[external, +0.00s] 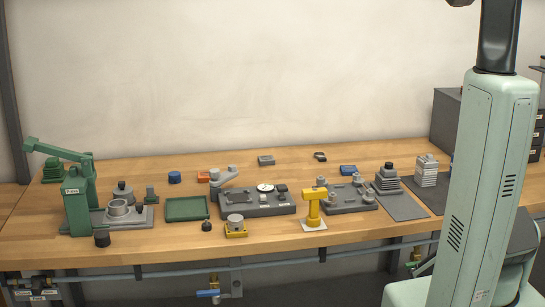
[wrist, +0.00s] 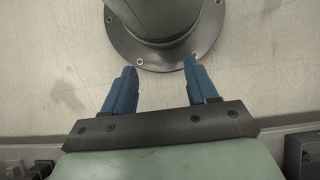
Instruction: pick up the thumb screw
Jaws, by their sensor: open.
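I cannot tell for sure which piece is the thumb screw. A small dark knobbed piece (external: 207,225) stands on the wooden bench in front of the green tray, and it may be the one. In the wrist view my gripper (wrist: 159,68) has its two blue fingers spread apart with nothing held between them. It is well away from the bench parts, and the gripper does not show in the external view.
The wooden bench (external: 270,239) holds a green press (external: 77,205), an empty green tray (external: 186,209), a grey fixture plate (external: 258,209), a yellow stand (external: 313,206) and a dark mat (external: 402,208). A dark cabinet (external: 446,118) is at the right. Bare wood runs along the front edge.

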